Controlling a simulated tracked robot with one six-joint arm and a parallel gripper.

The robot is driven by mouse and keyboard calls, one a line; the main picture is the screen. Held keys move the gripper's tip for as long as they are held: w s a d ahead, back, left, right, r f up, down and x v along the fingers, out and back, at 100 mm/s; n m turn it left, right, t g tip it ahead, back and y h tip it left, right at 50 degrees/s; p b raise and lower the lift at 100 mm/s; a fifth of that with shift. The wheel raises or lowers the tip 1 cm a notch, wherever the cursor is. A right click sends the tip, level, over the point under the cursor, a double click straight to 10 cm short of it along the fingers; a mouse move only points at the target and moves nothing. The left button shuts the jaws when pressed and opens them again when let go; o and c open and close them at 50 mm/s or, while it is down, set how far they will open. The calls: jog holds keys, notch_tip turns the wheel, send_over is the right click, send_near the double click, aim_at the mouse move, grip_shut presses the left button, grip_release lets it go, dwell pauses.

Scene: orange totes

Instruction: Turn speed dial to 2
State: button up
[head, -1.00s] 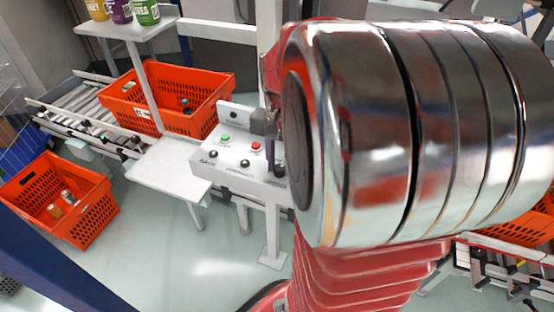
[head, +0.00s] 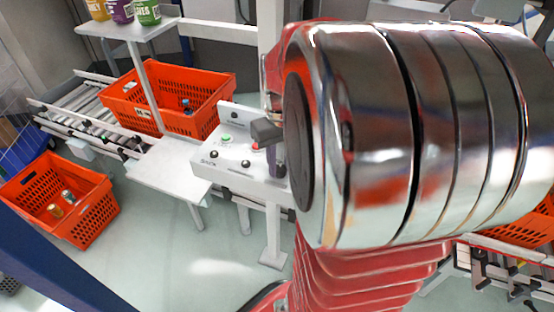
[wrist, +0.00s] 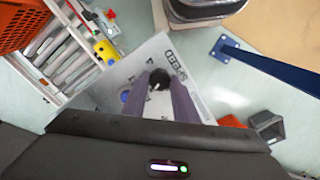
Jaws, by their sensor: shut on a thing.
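The speed dial is a small black knob (wrist: 158,79) on a white control panel (wrist: 130,75), with printed lettering reading SPEED beside it in the wrist view. My gripper (wrist: 163,84) is shut on the knob, one finger on each side. In the head view the panel (head: 228,160) stands at centre left with a green button, a red button and other black knobs. There my gripper is partly hidden behind my chrome arm link, and the held dial is not visible. The dial's pointer and number marks cannot be read.
A blue button (wrist: 124,96) sits left of the dial in the wrist view. In the head view an orange tote (head: 175,125) rests on the roller conveyor (head: 85,105). Another orange tote (head: 85,225) holding cans is at lower left. A white side table (head: 165,165) adjoins the panel.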

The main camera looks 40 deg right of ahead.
aim_at(281, 167)
jog(key=shift+s+n, duration=0.15)
jog(key=shift+n, duration=0.65)
jog(key=o, duration=1.1)
jog(key=shift+c, duration=0.2)
notch_tip(281, 167, up, 14)
jog(key=shift+f, duration=0.15)
